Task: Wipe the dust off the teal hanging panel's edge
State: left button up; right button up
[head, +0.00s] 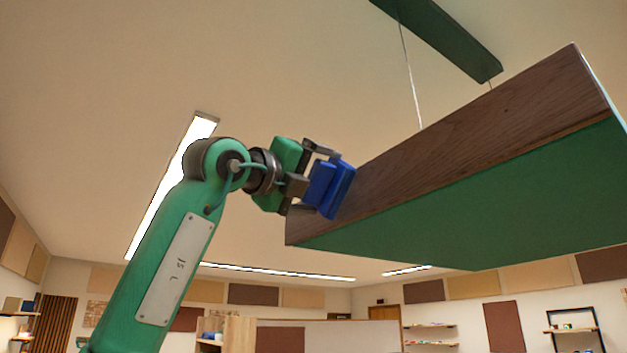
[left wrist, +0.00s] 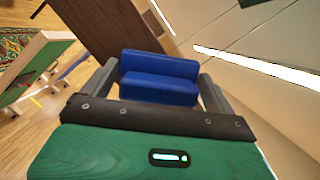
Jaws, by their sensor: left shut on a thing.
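The teal hanging panel (head: 500,200) hangs from the ceiling at the right of the head view, with a brown wood-grain edge (head: 470,140) facing me. In the left wrist view the brown edge (left wrist: 105,35) runs behind the blue block. My left gripper (head: 315,182) is shut on a blue wiping block (head: 341,190), which also shows between the fingers in the left wrist view (left wrist: 160,78). The block is at the left part of the brown edge; I cannot tell whether it touches. No dust can be made out. My right gripper is not in view.
A green ceiling beam (head: 445,38) with thin suspension wires (head: 410,75) is above the panel. A long ceiling light (head: 170,190) runs behind my left arm. Shelves (head: 575,330) and wall panels stand far back. Open air lies below the panel.

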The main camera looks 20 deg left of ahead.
aim_at(338, 175)
pick_arm(q)
jog(key=shift+w+d, duration=0.45)
jog(key=shift+w, duration=0.1)
jog(key=shift+s+d+f+b, duration=0.1)
jog(key=shift+s+d+b, duration=0.25)
jog(key=shift+s+d, duration=0.25)
jog(key=shift+s+d+b, duration=0.35)
jog(key=shift+s+d, duration=0.35)
jog(key=shift+d, duration=0.35)
jog(key=shift+w, duration=0.1)
jog(key=shift+w+a+p, duration=0.15)
jog(key=shift+w+a, duration=0.5)
jog(key=shift+a, duration=0.2)
jog(key=shift+w+a+p, duration=0.15)
jog(key=shift+w+a, duration=0.5)
jog(key=shift+a, duration=0.15)
jog(key=shift+s, duration=0.15)
